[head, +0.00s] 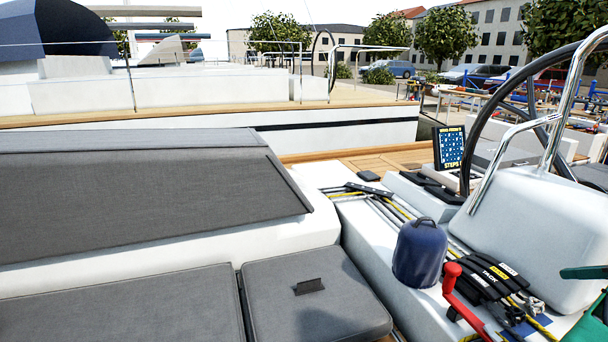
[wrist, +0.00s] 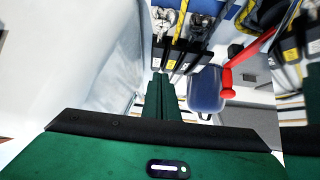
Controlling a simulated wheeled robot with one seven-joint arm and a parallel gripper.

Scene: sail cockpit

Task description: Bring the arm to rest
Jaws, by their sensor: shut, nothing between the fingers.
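My gripper (wrist: 161,82) shows in the wrist view as a dark green body with two narrow fingers pressed together and nothing between them. In the wrist view the fingers point toward the rope clutches (wrist: 172,58), beside the covered winch (wrist: 206,92). I cannot tell the distance to them.
In the head view the blue covered winch (head: 419,252), a red-handled crank (head: 452,285), black clutches (head: 492,277) and ropes crowd the cockpit side. A white pedestal (head: 540,235) with a steering wheel (head: 478,120) stands right. Grey cushions (head: 310,298) lie left, clear of objects.

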